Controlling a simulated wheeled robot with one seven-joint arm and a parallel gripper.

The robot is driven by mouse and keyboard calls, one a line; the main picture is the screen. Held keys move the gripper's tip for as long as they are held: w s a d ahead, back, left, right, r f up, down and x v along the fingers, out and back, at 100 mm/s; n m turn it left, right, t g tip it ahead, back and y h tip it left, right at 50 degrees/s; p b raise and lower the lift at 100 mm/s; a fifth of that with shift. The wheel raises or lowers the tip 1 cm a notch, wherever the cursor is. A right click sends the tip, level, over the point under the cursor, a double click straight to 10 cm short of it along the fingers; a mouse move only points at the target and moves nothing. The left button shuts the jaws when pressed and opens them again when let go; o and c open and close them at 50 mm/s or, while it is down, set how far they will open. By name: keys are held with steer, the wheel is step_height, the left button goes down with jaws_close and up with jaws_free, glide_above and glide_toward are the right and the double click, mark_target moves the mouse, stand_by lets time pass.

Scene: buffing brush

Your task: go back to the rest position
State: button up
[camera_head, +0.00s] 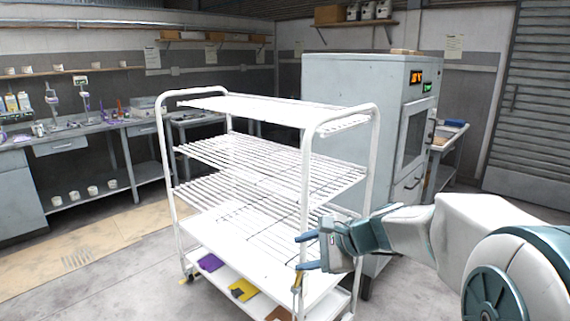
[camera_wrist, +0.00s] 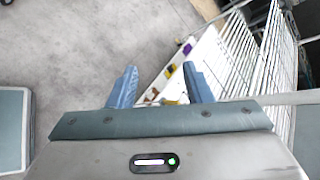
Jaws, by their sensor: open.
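My gripper (camera_head: 306,252) is at the end of my arm, which reaches in from the right in the head view. It is beside the front right post of a white wire-shelf cart (camera_head: 310,170). In the wrist view, the two blue fingers of my gripper (camera_wrist: 160,88) are spread apart with nothing between them. Beyond the fingertips are the floor and the cart's bottom shelf. The cart (camera_wrist: 243,50) fills the right of the wrist view. I cannot tell whether the gripper touches the post. I see no buffing brush that I can make out.
The cart's bottom shelf holds a purple item (camera_head: 210,262), a yellow item (camera_head: 243,289) and a brown one. A white oven-like cabinet (camera_head: 350,100) stands behind the cart. A workbench (camera_head: 70,140) with small items runs along the left. Floor is free at the front left.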

steer(key=s+d+f+n+g+h, duration=0.1)
steer(key=s+d+f+n+h, duration=0.1)
steer(key=s+n, duration=0.3)
steer(key=s+d+f+n+g+h, duration=0.1)
steer(key=s+d+n+h, duration=0.3)
steer(key=s, duration=0.5)
steer(key=s+d+f+n+g+h, duration=0.1)
steer(key=s+d+f+n+h, duration=0.2)
steer(key=s, duration=0.4)
steer(key=d+n, duration=0.1)
steer(key=n, duration=0.1)
steer(key=shift+s+f+n+p, duration=0.15)
steer(key=shift+s+n+p, duration=0.1)
steer(key=shift+n+p, duration=0.1)
